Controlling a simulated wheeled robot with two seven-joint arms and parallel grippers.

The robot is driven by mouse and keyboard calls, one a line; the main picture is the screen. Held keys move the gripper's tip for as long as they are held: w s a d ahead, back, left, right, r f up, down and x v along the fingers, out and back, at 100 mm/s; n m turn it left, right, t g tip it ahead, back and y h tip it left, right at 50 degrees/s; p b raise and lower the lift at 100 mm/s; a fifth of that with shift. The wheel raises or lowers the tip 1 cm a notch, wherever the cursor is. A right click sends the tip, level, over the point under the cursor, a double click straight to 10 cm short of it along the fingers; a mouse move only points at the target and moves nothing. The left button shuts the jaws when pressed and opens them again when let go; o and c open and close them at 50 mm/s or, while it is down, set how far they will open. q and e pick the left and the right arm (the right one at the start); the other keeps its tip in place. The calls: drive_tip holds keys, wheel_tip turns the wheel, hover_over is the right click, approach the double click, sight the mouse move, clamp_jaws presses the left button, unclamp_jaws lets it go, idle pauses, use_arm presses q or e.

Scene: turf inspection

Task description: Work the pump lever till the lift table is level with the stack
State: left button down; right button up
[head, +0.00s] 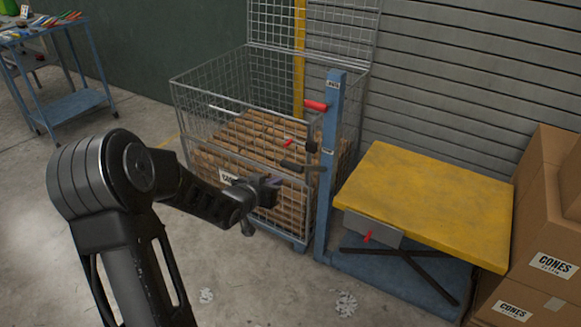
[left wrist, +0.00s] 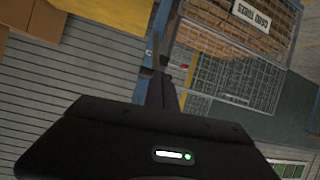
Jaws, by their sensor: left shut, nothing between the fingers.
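The lift table (head: 430,195) has a yellow top on crossed dark legs over a blue base. It stands right of a blue post (head: 329,180). A red-gripped handle (head: 316,105) sticks out left near the post's top, and a dark lever (head: 302,166) sticks out lower down. I cannot tell which is the pump lever. A stack of cardboard boxes (head: 540,200) rises above the table top at the right. My left gripper (head: 273,183) is shut and empty, left of the post, before the cage. It also shows in the left wrist view (left wrist: 156,88). My right gripper is out of view.
A wire cage (head: 215,100) holding brown slatted goods stands behind my left gripper. A grey box with a red tab (head: 367,237) sits under the table's near edge. A blue trolley (head: 70,105) is far left. Scraps (head: 345,303) lie on open floor in front.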

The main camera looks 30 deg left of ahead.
use_arm(q)
wheel_tip(320, 180, up, 7)
drive_tip(key=w+m+t+h, duration=0.1)
drive_tip(key=w+m+t, duration=0.1)
drive_tip(key=shift+a, duration=0.3)
hover_over(290, 166)
drive_tip(key=w, duration=0.2)
wheel_tip(290, 166, down, 2)
drive_tip(key=shift+d+f+p, duration=0.1)
drive_tip(key=shift+f+p, duration=0.05)
drive_tip(key=shift+p, duration=0.2)
drive_tip(key=f, duration=0.1)
drive_tip(key=s+f, duration=0.1)
drive_tip(key=shift+s+f, duration=0.25)
drive_tip(key=shift+f, duration=0.1)
drive_tip(key=shift+s+f, duration=0.2)
drive_tip(key=shift+f, duration=0.2)
